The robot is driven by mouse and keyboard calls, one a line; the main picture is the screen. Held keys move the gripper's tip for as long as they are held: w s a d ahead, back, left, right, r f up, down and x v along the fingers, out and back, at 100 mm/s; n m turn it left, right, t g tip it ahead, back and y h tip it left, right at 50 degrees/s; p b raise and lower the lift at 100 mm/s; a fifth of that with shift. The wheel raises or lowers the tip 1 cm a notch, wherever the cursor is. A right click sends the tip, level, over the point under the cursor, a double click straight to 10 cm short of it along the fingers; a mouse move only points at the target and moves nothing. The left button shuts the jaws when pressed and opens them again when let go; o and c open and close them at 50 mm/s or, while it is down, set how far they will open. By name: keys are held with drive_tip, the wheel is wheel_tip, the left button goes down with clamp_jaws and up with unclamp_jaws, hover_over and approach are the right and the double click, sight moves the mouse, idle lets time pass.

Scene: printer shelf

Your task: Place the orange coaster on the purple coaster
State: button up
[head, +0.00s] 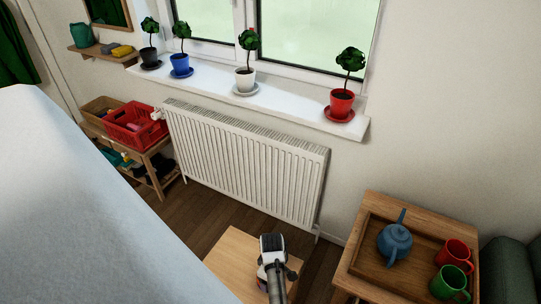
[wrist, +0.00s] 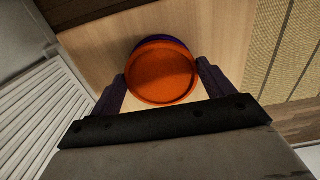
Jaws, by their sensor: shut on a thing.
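The orange coaster (wrist: 161,73) is round with a raised rim. It sits between the two dark fingers of my gripper (wrist: 161,88) in the wrist view, and the gripper is shut on it. The purple coaster (wrist: 158,39) shows as a thin rim behind the far edge of the orange one, mostly hidden by it. I cannot tell whether the two coasters touch. Both are over a light wooden surface (wrist: 100,50).
A white radiator (head: 245,160) stands behind the small table. To the right, a wooden tray (head: 365,262) on another table holds a blue teapot (head: 395,241), a red mug (head: 454,254) and a green mug (head: 450,283). A red basket (head: 130,137) is at left.

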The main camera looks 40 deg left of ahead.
drive_tip(key=shift+f, duration=0.35)
drive_tip(key=o, duration=0.9)
drive_tip(key=shift+f, duration=0.1)
